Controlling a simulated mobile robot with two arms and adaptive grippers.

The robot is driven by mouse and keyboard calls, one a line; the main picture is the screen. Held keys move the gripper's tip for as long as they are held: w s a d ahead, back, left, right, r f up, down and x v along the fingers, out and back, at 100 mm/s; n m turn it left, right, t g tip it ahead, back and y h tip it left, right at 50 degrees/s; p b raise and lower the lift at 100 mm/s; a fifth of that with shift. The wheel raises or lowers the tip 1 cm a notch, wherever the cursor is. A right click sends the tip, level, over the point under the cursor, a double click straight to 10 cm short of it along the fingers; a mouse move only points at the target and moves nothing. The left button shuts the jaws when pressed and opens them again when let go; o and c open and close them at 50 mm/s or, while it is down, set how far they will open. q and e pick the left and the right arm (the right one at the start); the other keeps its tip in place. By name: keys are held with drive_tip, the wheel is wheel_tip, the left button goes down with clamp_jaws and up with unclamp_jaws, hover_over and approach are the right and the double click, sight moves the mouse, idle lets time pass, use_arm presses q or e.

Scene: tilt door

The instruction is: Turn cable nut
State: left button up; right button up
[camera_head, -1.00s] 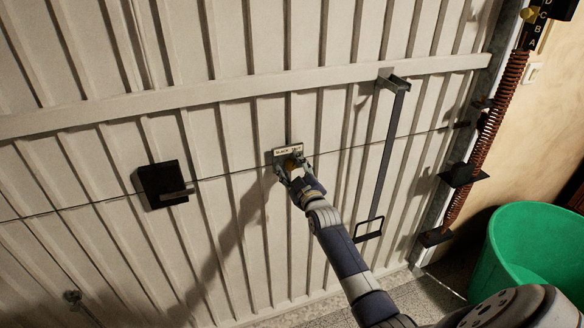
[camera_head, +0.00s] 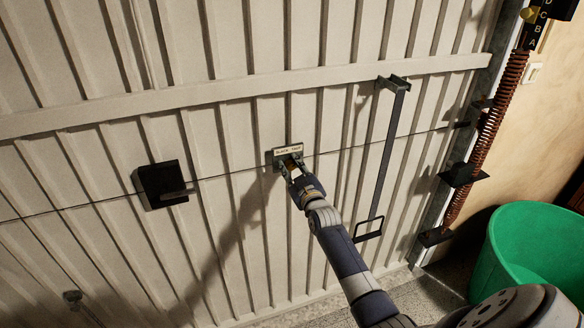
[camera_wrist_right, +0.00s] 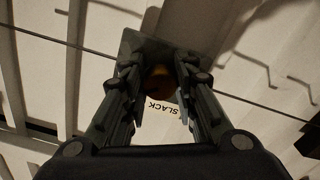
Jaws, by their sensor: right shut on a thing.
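The cable nut (camera_wrist_right: 160,78) is a brassy, shadowed knob on a small dark bracket plate on the white ribbed door. It also shows as a small yellowish spot in the head view (camera_head: 290,164), partly hidden by my fingers. A pale label (camera_head: 288,150) sits just above it; "SLACK" is readable in the wrist view, upside down. A thin cable (camera_head: 235,172) runs across the door through this bracket. My right gripper (camera_head: 292,171) is at the bracket, shut on the nut, with one finger on each side. My left gripper is not in view.
A black box (camera_head: 160,184) is on the door to the left. A long dark pull handle (camera_head: 386,150) hangs to the right of my wrist. A coiled spring (camera_head: 488,140) and a green bin (camera_head: 530,255) stand at the right.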

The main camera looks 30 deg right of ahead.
drive_tip(key=m, duration=0.6)
drive_tip(key=shift+m, duration=0.3)
drive_tip(key=m, duration=0.6)
drive_tip(key=shift+a, duration=0.1)
drive_tip(key=m, duration=0.6)
drive_tip(key=shift+m+b, duration=0.35)
drive_tip(key=shift+m, duration=0.05)
drive_tip(key=m, duration=0.6)
drive_tip(key=shift+r, duration=0.1)
drive_tip(key=o, duration=1)
drive_tip(key=shift+o, duration=0.2)
